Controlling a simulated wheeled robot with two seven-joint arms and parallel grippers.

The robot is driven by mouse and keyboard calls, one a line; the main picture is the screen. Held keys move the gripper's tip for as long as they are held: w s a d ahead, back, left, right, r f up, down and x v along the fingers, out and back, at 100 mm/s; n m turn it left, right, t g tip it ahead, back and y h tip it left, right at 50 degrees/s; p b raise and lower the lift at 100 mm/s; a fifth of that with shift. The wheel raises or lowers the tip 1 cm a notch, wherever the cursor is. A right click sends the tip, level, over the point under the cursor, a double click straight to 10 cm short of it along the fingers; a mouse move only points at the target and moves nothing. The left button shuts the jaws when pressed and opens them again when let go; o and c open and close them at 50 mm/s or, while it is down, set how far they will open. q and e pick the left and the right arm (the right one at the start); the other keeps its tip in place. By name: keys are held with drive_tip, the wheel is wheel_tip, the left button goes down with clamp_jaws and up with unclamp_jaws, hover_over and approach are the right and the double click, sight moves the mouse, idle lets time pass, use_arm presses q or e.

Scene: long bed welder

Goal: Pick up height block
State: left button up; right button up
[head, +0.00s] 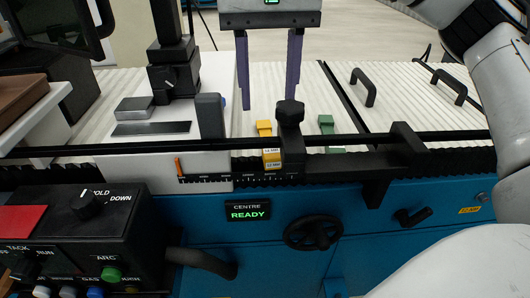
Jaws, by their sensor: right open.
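My right gripper (268,103) hangs from the top middle with its two purple fingers pointing down, spread apart and empty. A yellow block (264,128) sits on the white ribbed bed below and just in front of the fingers. Another yellow piece with a small label (271,157) shows nearer, at the front rail beside the black clamp knob; I cannot tell if the two are one block. A green block (326,124) sits to the right of the knob, its lower part hidden behind the rail. My left gripper is out of view.
A black post (172,70) rises at left. Black handles (363,87) stick up at right. A control box (85,235) fills the lower left.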

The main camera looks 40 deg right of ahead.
sight(269, 134)
wheel_tip(269, 134, down, 4)
drive_tip(key=shift+f, duration=0.15)
drive_tip(key=f, duration=0.1)
drive_tip(key=f+b, duration=0.1)
drive_tip(key=f, duration=0.2)
drive_tip(key=shift+w+d+f, duration=0.15)
drive_tip(key=shift+d, duration=0.15)
drive_tip(key=shift+f, duration=0.4)
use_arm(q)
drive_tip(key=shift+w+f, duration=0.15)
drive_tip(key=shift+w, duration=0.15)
use_arm(e)
clamp_jaws()
drive_tip(key=shift+r, duration=0.15)
